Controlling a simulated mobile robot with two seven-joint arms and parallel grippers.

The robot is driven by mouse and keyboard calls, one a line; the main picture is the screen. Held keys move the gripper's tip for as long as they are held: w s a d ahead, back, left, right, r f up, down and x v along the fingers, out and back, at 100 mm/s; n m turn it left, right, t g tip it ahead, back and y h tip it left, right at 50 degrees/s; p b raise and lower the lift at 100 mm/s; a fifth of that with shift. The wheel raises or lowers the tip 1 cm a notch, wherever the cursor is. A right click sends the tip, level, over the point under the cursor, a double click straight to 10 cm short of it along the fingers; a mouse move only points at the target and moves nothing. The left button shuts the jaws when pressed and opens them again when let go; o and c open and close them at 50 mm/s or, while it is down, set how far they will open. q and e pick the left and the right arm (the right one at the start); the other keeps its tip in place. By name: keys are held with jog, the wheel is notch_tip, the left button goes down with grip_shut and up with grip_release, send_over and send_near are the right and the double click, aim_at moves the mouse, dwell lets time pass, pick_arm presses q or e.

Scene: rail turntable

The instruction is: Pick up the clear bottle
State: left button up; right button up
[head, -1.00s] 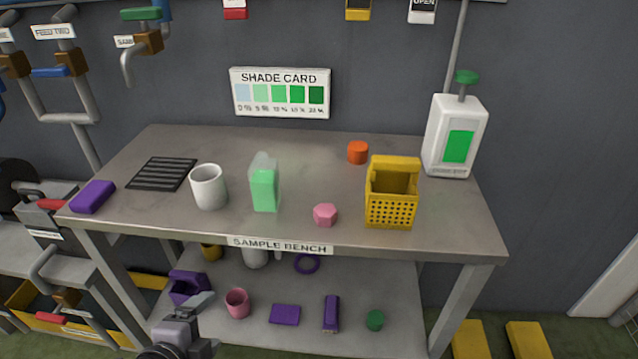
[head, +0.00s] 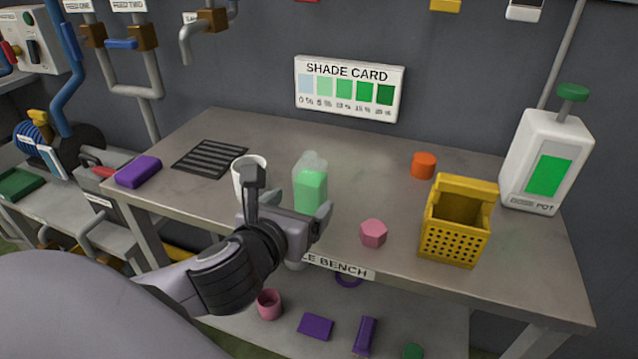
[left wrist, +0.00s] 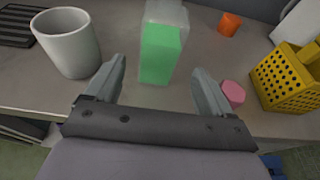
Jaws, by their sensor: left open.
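The clear bottle (head: 311,188) stands upright on the sample bench (head: 400,150), with green liquid in its lower part. In the left wrist view the bottle (left wrist: 160,50) stands just beyond the fingertips, about midway between them. My left gripper (head: 290,203) is open and empty at the bench's front edge, in front of the bottle. In the left wrist view its two fingers (left wrist: 155,78) are spread wide. In the head view the gripper hides a little of the bottle's lower left. My right gripper is not in view.
A white mug (head: 243,172) stands close left of the bottle, partly behind my gripper. A pink hexagonal piece (head: 373,233) and a yellow basket (head: 454,236) are to the right. A white dose pot (head: 545,160) stands at the right end.

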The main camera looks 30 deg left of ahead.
aim_at(305, 195)
pick_arm(q)
jog(key=shift+w+a+f+b, duration=0.15)
jog(key=shift+w+f+b, duration=0.25)
jog(key=shift+w, duration=0.2)
jog(key=shift+w+a+r, duration=0.1)
jog(key=shift+w, duration=0.25)
jog(key=shift+r+x, duration=0.1)
jog(key=shift+x, duration=1.05)
jog(key=shift+r+x, duration=0.15)
jog(key=shift+x, duration=0.95)
jog(key=c, duration=1.1)
